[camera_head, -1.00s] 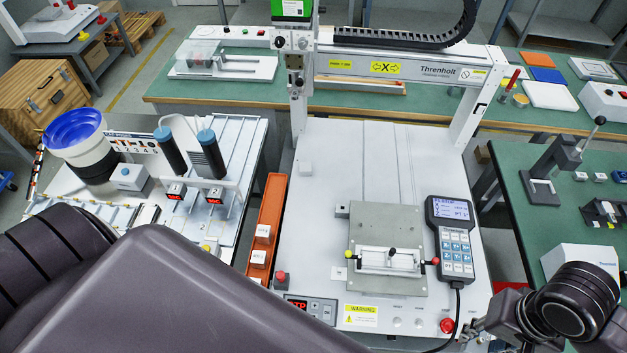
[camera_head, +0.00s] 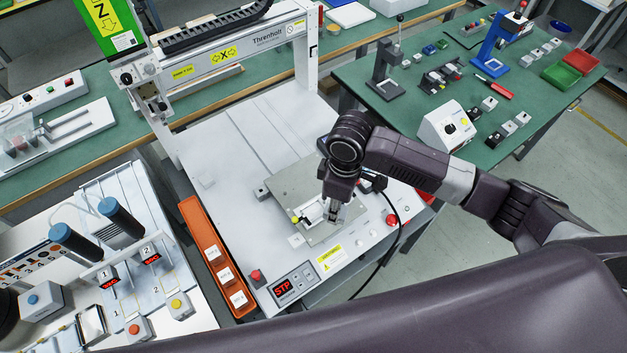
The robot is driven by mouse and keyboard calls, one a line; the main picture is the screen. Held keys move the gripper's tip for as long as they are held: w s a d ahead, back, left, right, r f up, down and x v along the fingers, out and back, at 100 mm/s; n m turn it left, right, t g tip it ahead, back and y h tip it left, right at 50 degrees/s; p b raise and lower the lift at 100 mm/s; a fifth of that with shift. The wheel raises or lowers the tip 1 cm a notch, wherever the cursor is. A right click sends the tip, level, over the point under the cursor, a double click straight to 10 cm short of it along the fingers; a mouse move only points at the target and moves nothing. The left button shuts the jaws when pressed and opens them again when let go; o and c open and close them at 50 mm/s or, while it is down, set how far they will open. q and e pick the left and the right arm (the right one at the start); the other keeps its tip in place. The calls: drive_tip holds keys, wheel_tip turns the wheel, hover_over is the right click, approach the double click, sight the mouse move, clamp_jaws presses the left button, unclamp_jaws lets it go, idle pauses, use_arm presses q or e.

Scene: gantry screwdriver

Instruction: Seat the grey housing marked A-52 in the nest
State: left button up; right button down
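Three pale grey housings with small labels lie in the orange tray: a far one (camera_head: 211,253), a middle one (camera_head: 225,276) and a near one (camera_head: 238,299). Their labels are too small to read, so I cannot tell which is A-52. The nest (camera_head: 312,214) is a pale fixture on the grey plate (camera_head: 290,190) on the machine bed, partly hidden by my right gripper. My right gripper (camera_head: 336,216) points down at the nest's right end. Its fingers are too small to tell open from shut, or whether they touch anything. My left gripper is out of view.
The orange tray (camera_head: 192,212) lies along the bed's left edge. The gantry beam (camera_head: 240,50) spans the back. A control box with an STP display (camera_head: 283,288) and a red button (camera_head: 391,220) sit at the front. The bed (camera_head: 215,150) behind the plate is mostly clear.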

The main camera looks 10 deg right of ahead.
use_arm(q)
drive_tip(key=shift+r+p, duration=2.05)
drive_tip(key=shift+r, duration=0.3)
use_arm(e)
drive_tip(key=shift+w+a+n, duration=2.15)
drive_tip(key=shift+w+n, duration=1.2)
drive_tip(key=shift+n, duration=2.15)
wheel_tip(320, 180, down, 7)
drive_tip(key=b, duration=0.7)
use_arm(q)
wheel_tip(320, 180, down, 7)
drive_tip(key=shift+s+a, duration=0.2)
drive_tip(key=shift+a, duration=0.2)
use_arm(e)
drive_tip(key=shift+f, duration=0.1)
drive_tip(key=shift+f, duration=0.1)
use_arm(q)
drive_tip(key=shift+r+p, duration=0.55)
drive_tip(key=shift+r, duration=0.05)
use_arm(e)
drive_tip(key=shift+r, duration=0.35)
use_arm(q)
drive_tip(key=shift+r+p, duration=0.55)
drive_tip(key=shift+p, duration=0.05)
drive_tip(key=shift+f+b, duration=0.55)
drive_tip(key=shift+b, duration=0.05)
use_arm(e)
drive_tip(key=shift+f, duration=0.95)
